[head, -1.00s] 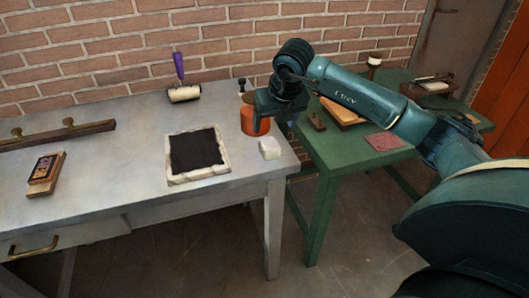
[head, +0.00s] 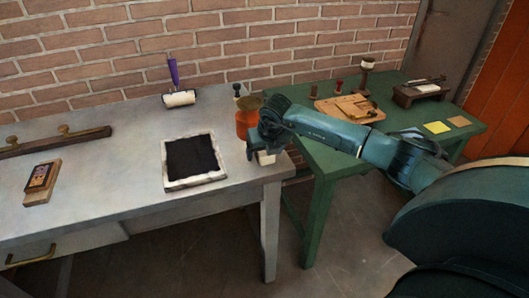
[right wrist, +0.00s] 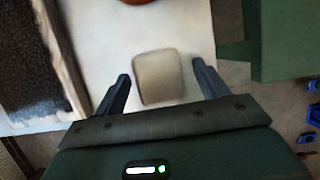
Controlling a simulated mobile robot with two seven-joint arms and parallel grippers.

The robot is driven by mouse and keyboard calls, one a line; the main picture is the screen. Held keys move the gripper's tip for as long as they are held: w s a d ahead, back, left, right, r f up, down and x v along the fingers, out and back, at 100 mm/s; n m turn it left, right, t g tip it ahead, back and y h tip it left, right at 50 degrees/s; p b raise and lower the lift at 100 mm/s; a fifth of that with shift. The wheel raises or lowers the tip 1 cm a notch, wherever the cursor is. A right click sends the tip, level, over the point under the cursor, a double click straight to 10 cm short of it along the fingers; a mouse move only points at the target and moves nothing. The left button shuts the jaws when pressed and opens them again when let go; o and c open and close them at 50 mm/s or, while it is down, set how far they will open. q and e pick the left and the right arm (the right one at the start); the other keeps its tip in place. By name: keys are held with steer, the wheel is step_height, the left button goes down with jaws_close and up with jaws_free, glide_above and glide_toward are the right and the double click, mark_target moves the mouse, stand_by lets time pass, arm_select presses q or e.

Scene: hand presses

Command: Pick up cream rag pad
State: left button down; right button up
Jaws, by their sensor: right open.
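The cream rag pad (head: 265,158) sits on the grey table near its right edge, mostly hidden behind my right gripper in the head view. In the right wrist view the pad (right wrist: 158,77) is a rounded cream block between the two fingers. My right gripper (right wrist: 162,88) is open, with a finger on each side of the pad and a small gap to each. In the head view my right gripper (head: 263,150) is low over the pad. My left gripper is not in view.
A black slab in a pale frame (head: 167,175) lies left of the pad. An orange pot (head: 247,125) stands behind it. The green table (head: 330,210), holding several tools, is to the right across a gap. A roller (head: 179,98) lies near the wall.

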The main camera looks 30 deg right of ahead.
steer(key=shift+f, duration=0.2)
steer(key=c, duration=1.1)
steer(key=shift+r, duration=0.15)
steer(key=shift+c, duration=0.2)
step_height(320, 180, up, 10)
steer(key=shift+f+b, duration=0.1)
steer(key=shift+b, duration=0.45)
steer(key=o, duration=0.4)
steer(key=shift+c, duration=1.1)
